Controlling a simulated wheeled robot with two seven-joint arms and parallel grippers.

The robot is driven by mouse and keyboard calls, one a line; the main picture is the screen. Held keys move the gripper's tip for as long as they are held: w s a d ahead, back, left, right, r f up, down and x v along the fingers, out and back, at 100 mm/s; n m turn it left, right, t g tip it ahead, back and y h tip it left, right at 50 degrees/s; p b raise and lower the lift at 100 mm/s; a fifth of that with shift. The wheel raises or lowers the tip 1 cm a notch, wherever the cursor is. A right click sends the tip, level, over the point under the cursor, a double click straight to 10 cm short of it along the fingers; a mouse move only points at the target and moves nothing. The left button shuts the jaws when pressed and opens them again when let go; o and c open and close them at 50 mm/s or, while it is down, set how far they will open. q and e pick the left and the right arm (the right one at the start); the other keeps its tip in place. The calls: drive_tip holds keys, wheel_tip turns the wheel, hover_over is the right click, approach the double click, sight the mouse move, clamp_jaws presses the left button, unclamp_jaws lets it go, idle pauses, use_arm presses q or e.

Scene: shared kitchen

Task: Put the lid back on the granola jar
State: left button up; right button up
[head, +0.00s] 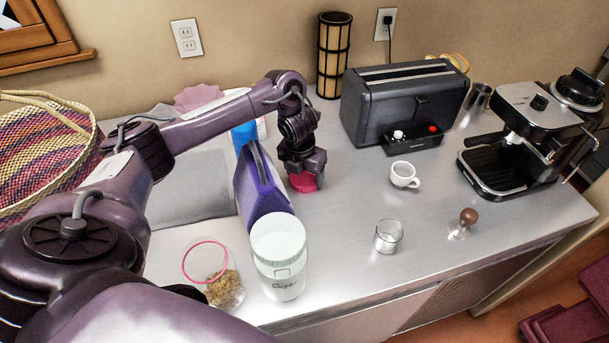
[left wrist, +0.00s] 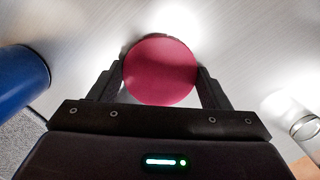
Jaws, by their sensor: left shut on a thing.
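The granola jar (head: 224,291) is clear with a pink rim and stands open near the counter's front edge, with granola in its bottom. The round red-pink lid (head: 304,183) is far behind it and to the right, past the purple box. My left gripper (head: 306,170) points down and is shut on the lid. In the left wrist view the lid (left wrist: 160,70) sits between the two fingers (left wrist: 160,85). I cannot tell whether the lid touches the counter. My right gripper is out of view.
A white sugar canister (head: 279,255) stands right beside the jar. The upright purple box (head: 262,187) stands between lid and jar. A glass (head: 388,236), a white cup (head: 403,174), a tamper (head: 463,223) and a toaster (head: 400,100) are to the right.

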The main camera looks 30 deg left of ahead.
sight(308, 179)
use_arm(q)
drive_tip(key=shift+r, duration=0.1)
drive_tip(key=shift+r, duration=0.25)
wheel_tip(308, 179, up, 19)
drive_tip(key=p, duration=0.8)
drive_tip(key=shift+r, duration=0.15)
drive_tip(key=s+d+f+n+g+b, duration=0.1)
drive_tip(key=s+d+f+n+b, duration=0.2)
drive_tip(key=n, duration=1.4)
drive_tip(key=s+d+f+n+g+b, duration=0.2)
drive_tip(key=d+n+b, duration=0.3)
drive_tip(key=d+n, duration=0.6)
drive_tip(key=s+f+n, duration=0.1)
drive_tip(key=n, duration=0.6)
drive_tip(key=shift+g+b, duration=0.3)
drive_tip(key=shift+b, duration=0.05)
